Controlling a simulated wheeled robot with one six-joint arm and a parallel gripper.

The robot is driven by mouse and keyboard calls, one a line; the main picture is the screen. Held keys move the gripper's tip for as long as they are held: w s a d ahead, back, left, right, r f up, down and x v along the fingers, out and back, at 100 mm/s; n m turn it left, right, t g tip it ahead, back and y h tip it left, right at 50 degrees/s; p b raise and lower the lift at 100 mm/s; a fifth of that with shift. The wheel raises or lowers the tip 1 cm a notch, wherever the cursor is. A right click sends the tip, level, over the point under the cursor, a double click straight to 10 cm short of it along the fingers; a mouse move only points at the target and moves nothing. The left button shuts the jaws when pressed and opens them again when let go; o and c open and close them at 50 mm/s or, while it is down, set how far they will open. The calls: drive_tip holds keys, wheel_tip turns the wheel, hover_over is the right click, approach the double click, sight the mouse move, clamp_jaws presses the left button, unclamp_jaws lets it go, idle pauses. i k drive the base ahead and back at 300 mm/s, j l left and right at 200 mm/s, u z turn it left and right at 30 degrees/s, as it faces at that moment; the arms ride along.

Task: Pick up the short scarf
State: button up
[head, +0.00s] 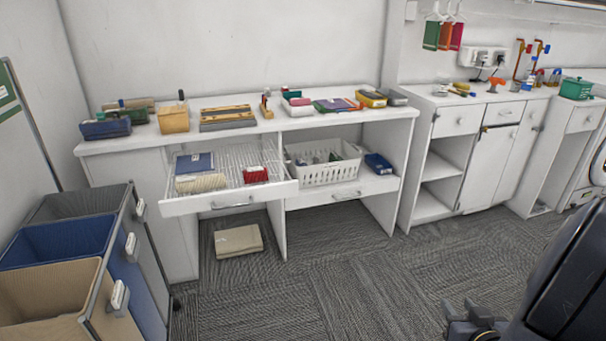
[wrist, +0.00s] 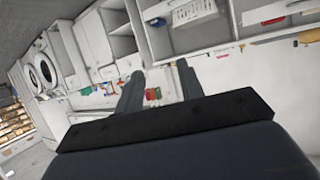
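I cannot tell for sure which thing is the short scarf. Folded cloth-like items lie in the pulled-out wire drawer (head: 228,203): a dark blue one (head: 195,163), a cream ribbed one (head: 201,183) and a small red one (head: 255,174). A folded beige cloth (head: 238,241) lies on the carpet below the drawer. My gripper (wrist: 158,82) has its two dark fingers apart with nothing between them. In the head view my gripper (head: 474,322) is at the lower right, over the carpet and well away from the drawer.
A white basket (head: 322,174) and a dark blue item (head: 378,163) sit beside the drawer. Several boxes and folded items stand on the white counter (head: 290,122). A sorter with grey, blue and tan bins (head: 65,240) stands at left. Carpet (head: 340,275) in front is clear.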

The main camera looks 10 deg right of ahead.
sight(259, 173)
drive_tip(key=i+j+u, duration=0.35)
drive_tip(key=i, duration=0.3)
drive_tip(key=i+u, duration=0.35)
drive_tip(key=i, duration=1.05)
